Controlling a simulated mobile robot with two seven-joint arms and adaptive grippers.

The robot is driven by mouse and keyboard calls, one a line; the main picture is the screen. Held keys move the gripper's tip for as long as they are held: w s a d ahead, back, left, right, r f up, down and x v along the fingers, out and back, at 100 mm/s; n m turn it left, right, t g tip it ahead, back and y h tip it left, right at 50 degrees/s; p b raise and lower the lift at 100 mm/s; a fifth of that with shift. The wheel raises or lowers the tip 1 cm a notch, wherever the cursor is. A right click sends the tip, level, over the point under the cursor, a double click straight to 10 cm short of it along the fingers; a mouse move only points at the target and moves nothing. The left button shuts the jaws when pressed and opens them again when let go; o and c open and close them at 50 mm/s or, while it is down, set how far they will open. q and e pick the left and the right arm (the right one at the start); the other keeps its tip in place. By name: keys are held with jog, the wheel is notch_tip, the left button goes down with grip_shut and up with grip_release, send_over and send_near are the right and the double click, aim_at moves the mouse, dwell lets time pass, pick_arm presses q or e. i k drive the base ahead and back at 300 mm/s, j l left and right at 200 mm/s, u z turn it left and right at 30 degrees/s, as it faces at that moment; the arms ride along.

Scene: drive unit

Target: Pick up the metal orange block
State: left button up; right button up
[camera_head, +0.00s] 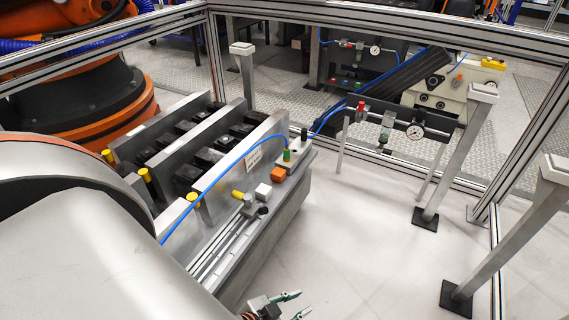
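The orange block (278,175) is a small cube on the top right edge of the grey metal drive unit (290,205), right of a tall plate. It stands beside a pale grey block (264,191), close to it. My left gripper (296,304) is at the bottom edge of the view, partly cut off. Its two green-tipped fingers are apart with nothing visible between them. It is well below the orange block in the picture and does not touch it. My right gripper is not in view.
A blue hose (222,172) arches over the unit to a fitting with a green part (287,155). A yellow-ended fitting (243,197) is near the blocks. Metal posts (455,160) and a gauge rail (390,121) stand right. Floor (360,240) right of the unit is clear.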

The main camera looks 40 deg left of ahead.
aim_at(279, 175)
jog(key=i+l+u, duration=0.1)
jog(key=i+u, duration=0.35)
jog(key=i+l+u, duration=0.25)
jog(key=i+u, duration=0.2)
jog(key=i+l+u, duration=0.3)
jog(key=u, duration=0.15)
jog(key=i+l+u, duration=0.25)
jog(key=l+u, duration=0.2)
jog(key=l, duration=0.15)
jog(key=i+l+u, duration=0.35)
jog(key=i+l, duration=0.2)
jog(key=l, duration=0.25)
jog(key=i, duration=0.2)
